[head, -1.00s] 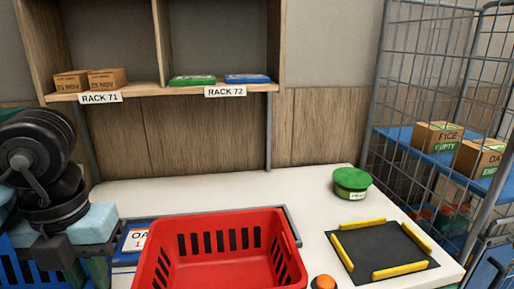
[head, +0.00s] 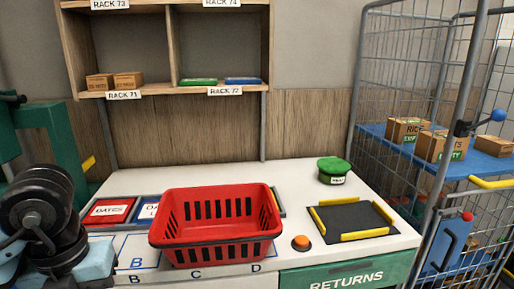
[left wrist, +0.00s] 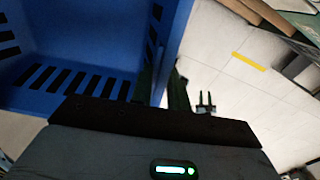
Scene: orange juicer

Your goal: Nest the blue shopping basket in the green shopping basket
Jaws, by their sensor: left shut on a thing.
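The blue shopping basket (left wrist: 70,55) fills the upper left of the left wrist view, with its slotted wall and inside showing. My left gripper (left wrist: 163,88) is shut on the basket's wall near the rim. A pale tiled floor shows beside the basket, at the right of that view. In the head view, my left arm is at the lower left, and its fingers and the blue basket are out of the picture. The green shopping basket is not in any current view. My right gripper is not in view.
A red basket (head: 215,252) stands on the white counter (head: 300,190). A green-lidded tub (head: 333,171), an orange button (head: 301,243) and a black pad with yellow bars (head: 351,222) are to its right. A wire cage trolley (head: 430,70) stands at the far right.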

